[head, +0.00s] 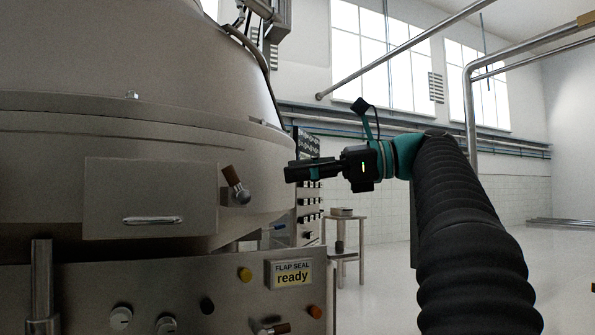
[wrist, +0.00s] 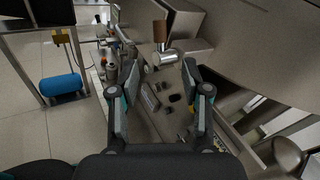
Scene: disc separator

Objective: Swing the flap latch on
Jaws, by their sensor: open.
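The flap latch (head: 237,187) is a brown grip on a metal pivot, mounted on the separator's side just right of the square flap (head: 150,197). Its grip points up and slightly left in the head view. My gripper (head: 290,171) is right of the latch, apart from it, with its fingers pointing left toward it. In the wrist view, the latch's metal pivot (wrist: 171,57) and brown grip (wrist: 160,32) show ahead, just beyond the fingertips. My gripper (wrist: 161,70) is open there, with nothing between its fingers.
Knobs, coloured buttons and another brown-gripped handle (head: 272,328) sit on the lower panel (head: 225,292). A small table (head: 347,222) stands behind. A blue cylinder (wrist: 61,84) lies at the left of the wrist view, near open floor.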

